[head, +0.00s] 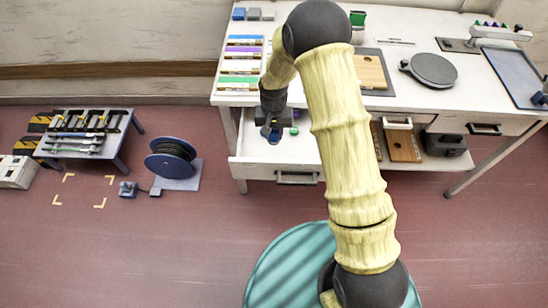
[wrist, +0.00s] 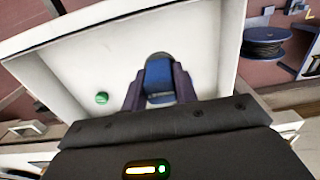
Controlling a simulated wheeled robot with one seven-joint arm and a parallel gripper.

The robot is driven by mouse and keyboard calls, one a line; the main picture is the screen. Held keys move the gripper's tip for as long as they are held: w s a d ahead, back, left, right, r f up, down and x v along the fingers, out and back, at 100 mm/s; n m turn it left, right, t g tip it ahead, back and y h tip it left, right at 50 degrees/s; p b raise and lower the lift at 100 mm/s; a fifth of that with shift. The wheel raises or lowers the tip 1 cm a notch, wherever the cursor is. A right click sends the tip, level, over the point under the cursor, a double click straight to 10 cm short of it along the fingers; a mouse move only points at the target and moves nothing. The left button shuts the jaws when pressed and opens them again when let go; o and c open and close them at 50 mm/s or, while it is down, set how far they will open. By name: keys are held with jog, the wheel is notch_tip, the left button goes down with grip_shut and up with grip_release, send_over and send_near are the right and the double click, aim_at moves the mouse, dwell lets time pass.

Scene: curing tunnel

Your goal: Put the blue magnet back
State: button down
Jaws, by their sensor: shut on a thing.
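The blue magnet (wrist: 159,82) is between the two fingers of my gripper (wrist: 158,92) in the wrist view. My gripper is shut on it. In the head view my gripper (head: 273,126) points down over the open white drawer (head: 256,160), and a bit of the blue magnet (head: 271,137) shows below the fingers. I cannot tell whether the magnet touches the drawer floor. A round green magnet (wrist: 102,98) lies in the drawer, left of my gripper in the wrist view and right of it in the head view (head: 294,131).
The white desk (head: 330,75) carries coloured strips (head: 241,56), a round grey plate (head: 432,69) and a blue tray (head: 513,75). Small coloured pieces sit on a bar (head: 500,31) at the back right. A cable reel (head: 172,157) and low table (head: 88,135) stand on the floor at left.

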aim_at(274, 143)
jog(key=shift+b, duration=1.1)
jog(key=shift+r+b, duration=0.3)
jog(key=shift+r, duration=0.05)
jog(key=shift+f+p, duration=0.4)
jog(key=shift+f, duration=2.75)
jog(key=shift+f, duration=0.1)
jog(key=shift+f, duration=1.75)
